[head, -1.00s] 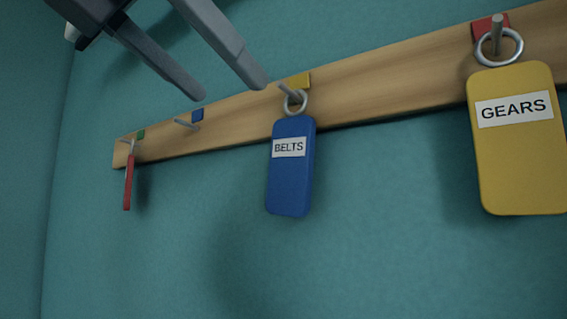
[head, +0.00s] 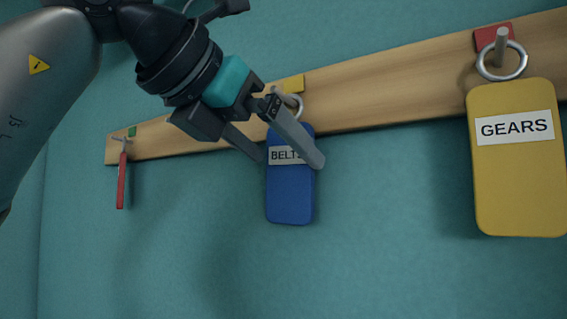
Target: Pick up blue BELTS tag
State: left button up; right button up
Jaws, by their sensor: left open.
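The blue BELTS tag (head: 290,200) hangs by its metal ring (head: 293,103) from a peg below a yellow square (head: 293,83) on the wooden rail. My left gripper (head: 293,165) is open. In the picture one finger crosses the right part of the tag's label and the other ends near the tag's left edge. I cannot tell whether either finger touches the tag. The gripper hides part of the ring, the peg and the tag's upper end. My right gripper is not in view.
The wooden rail (head: 400,87) runs along a teal wall. A yellow GEARS tag (head: 515,185) hangs at the right below a red square (head: 494,38). A red tag (head: 121,182) hangs at the far left near a green square (head: 132,131). The wall below the rail is clear.

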pick_arm(q)
jog(key=c, duration=1.4)
jog(key=shift+r, duration=0.2)
jog(key=shift+s+a+r+b, duration=0.1)
jog(key=shift+s+b, duration=0.05)
jog(key=shift+b, duration=0.25)
jog(key=s+a+b, duration=0.4)
jog(key=s+a, duration=0.6)
jog(key=s, duration=0.4)
jog(key=shift+s+a, duration=0.15)
jog(key=shift+a, duration=0.1)
